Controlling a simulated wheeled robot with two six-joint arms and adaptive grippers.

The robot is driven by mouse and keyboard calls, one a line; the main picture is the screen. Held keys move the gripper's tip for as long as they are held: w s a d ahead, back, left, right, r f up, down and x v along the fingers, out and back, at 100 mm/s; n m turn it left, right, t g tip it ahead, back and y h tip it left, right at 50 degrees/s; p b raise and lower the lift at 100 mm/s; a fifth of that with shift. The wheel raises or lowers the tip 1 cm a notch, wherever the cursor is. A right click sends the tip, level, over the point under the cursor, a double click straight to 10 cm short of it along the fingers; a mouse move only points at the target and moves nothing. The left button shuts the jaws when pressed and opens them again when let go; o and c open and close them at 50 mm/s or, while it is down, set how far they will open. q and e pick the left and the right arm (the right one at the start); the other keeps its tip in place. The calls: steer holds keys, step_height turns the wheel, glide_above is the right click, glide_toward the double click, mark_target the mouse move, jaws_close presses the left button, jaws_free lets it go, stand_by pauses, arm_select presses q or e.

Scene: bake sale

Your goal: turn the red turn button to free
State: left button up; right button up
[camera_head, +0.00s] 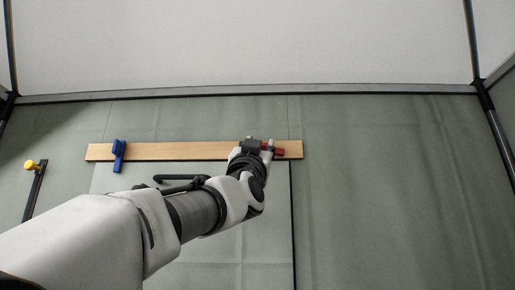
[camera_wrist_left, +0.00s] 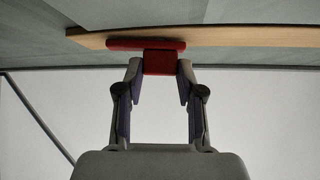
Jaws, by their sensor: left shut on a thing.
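The red turn button (camera_head: 280,152) sits near the right end of a wooden rail (camera_head: 180,151), partly hidden by my left gripper (camera_head: 262,146) in the head view. In the left wrist view, its red bar (camera_wrist_left: 125,44) lies roughly along the rail, and its block-shaped grip (camera_wrist_left: 158,62) sits between the fingertips. My left gripper (camera_wrist_left: 158,75) is shut on this grip. My right gripper is in neither view.
A blue turn button (camera_head: 118,155) stands upright across the rail's left part. Below the rail is a pale panel (camera_head: 125,180) with a black handle (camera_head: 180,179), partly covered by my left arm. A yellow knob (camera_head: 31,165) on a black bar is at far left. The right side is clear.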

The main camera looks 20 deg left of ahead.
arm_select(q)
steer(key=shift+r+n+y+p, duration=0.15)
steer(key=shift+n+y+p, duration=0.2)
steer(key=shift+n+y, duration=0.5)
steer(key=shift+w+f+n+y, duration=0.1)
steer(key=shift+f+n+y, duration=0.15)
steer(key=shift+n+y, duration=0.25)
steer(key=o, duration=1)
steer(key=shift+o, duration=0.7)
steer(key=shift+w+f+h, duration=0.1)
steer(key=shift+w+h, duration=0.1)
steer(key=shift+h, duration=0.05)
